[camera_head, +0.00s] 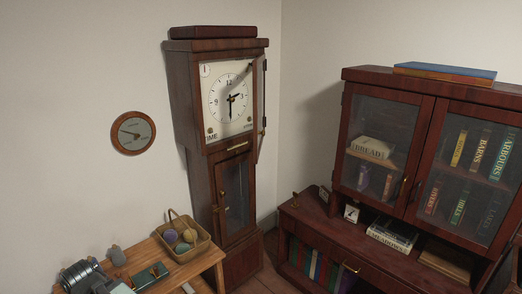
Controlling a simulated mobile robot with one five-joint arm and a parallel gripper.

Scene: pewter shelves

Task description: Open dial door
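The tall wooden clock (215,150) stands against the wall near the room corner. Its white dial (232,97) with black hands and numerals faces out. The dial door (261,110) is a narrow framed panel at the right side of the dial, seen nearly edge-on. It stands swung out from the clock front, and the dial looks uncovered. A lower case door (234,195) with a glass pane is below and looks shut. My gripper is not in view.
A wooden table (207,258) at lower left holds a basket (183,238) of yarn-like balls and a dark metal device (82,275). A glass-doored bookcase (430,150) stands on a low cabinet (320,225) at right. A round wall gauge (133,133) hangs left of the clock.

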